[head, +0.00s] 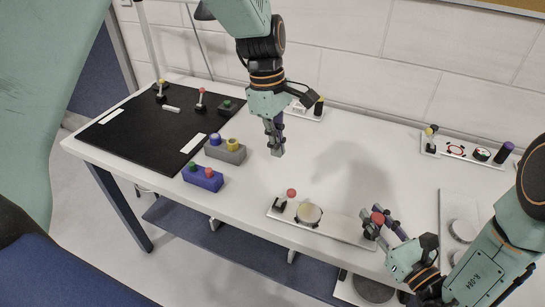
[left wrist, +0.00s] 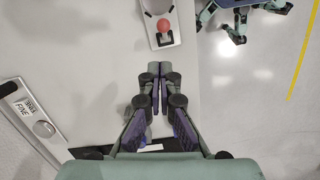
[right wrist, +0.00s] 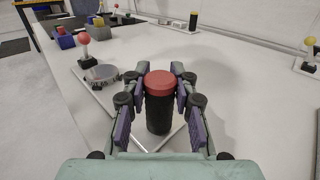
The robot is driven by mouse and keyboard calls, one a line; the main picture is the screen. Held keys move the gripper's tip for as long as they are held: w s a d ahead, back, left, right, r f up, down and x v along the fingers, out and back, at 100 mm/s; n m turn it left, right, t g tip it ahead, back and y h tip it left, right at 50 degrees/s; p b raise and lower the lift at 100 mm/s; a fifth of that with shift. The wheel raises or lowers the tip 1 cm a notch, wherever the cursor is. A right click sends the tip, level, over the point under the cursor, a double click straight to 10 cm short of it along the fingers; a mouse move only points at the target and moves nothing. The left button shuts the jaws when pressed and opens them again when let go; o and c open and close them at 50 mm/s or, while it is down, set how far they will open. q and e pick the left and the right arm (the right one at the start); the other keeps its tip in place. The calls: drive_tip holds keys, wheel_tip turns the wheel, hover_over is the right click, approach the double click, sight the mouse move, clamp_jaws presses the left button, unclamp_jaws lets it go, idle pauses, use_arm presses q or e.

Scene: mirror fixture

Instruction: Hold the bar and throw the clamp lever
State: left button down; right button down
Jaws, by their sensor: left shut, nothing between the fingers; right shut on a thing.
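A black ribbed bar with a red cap (head: 377,217) stands upright at the right end of a pale plate (head: 340,226) near the table's front edge. My right gripper (head: 383,228) is shut on this bar; the right wrist view shows the bar (right wrist: 159,105) between its fingers. A lever with a red ball (head: 291,193) stands at the plate's left end, and also shows in the right wrist view (right wrist: 84,38). A round pale disc (head: 308,214) sits beside it. My left gripper (head: 277,150) is shut and empty, pointing down over the table behind the lever.
Grey (head: 225,152) and blue (head: 203,179) blocks with coloured knobs stand left of my left gripper. A black mat (head: 150,135) with small levers lies further left. Another plate with dials (head: 455,150) is at the back right. The table centre (head: 330,165) is clear.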

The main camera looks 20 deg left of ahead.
drive_tip(key=shift+d, duration=0.15)
use_arm(q)
drive_tip(key=d+r, duration=0.1)
drive_tip(key=r, duration=0.2)
drive_tip(key=d+r, duration=0.1)
drive_tip(key=r, duration=0.1)
drive_tip(key=shift+w+d, duration=0.1)
drive_tip(key=shift+d, duration=0.25)
drive_tip(key=shift+d, duration=0.1)
use_arm(e)
drive_tip(key=c, duration=1)
unclamp_jaws()
